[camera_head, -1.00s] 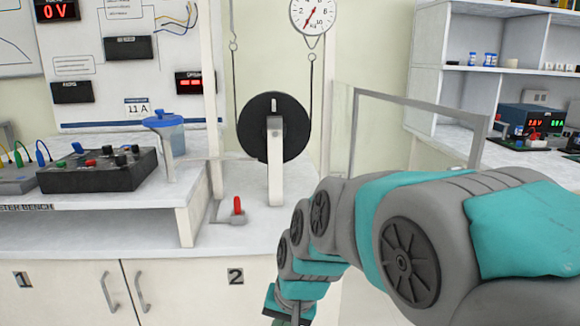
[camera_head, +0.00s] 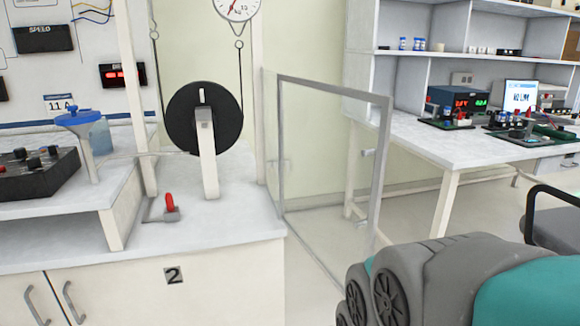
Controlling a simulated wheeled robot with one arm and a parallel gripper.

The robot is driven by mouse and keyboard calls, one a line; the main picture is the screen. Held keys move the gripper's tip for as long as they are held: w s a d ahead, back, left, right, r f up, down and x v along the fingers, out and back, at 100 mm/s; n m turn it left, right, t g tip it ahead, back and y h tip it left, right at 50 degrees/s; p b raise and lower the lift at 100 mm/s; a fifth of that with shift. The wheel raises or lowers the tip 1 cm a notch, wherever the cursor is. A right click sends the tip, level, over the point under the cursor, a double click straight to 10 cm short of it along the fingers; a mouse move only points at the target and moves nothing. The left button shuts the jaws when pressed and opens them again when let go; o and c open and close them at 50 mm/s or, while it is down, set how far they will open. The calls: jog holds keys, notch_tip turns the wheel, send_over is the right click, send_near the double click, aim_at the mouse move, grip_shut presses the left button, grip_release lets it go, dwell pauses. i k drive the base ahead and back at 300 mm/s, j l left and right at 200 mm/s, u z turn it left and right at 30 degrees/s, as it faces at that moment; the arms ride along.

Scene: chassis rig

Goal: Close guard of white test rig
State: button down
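The white test rig stands on the bench at left, with a white upright post (camera_head: 136,90), a black disc (camera_head: 183,120) on a white stand and a dial gauge (camera_head: 237,6) above. Its guard (camera_head: 283,190) is a clear panel in a grey frame. The guard stands swung open, off the right side of the rig, reaching out past the bench's right end. A small handle (camera_head: 367,153) shows on its far edge. My grey and teal arm is at the lower right, in front of the guard's lower corner. My gripper is out of view.
A red-handled lever (camera_head: 170,203) stands on the bench in front of the disc. A second table (camera_head: 440,135) with instruments and a black chair (camera_head: 553,215) are at right. Floor shows between bench and table.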

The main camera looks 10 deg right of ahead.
aim_at(387, 103)
jog(key=l+u, duration=0.5)
jog(key=l, duration=1.45)
jog(key=u, duration=0.7)
jog(key=k, duration=0.05)
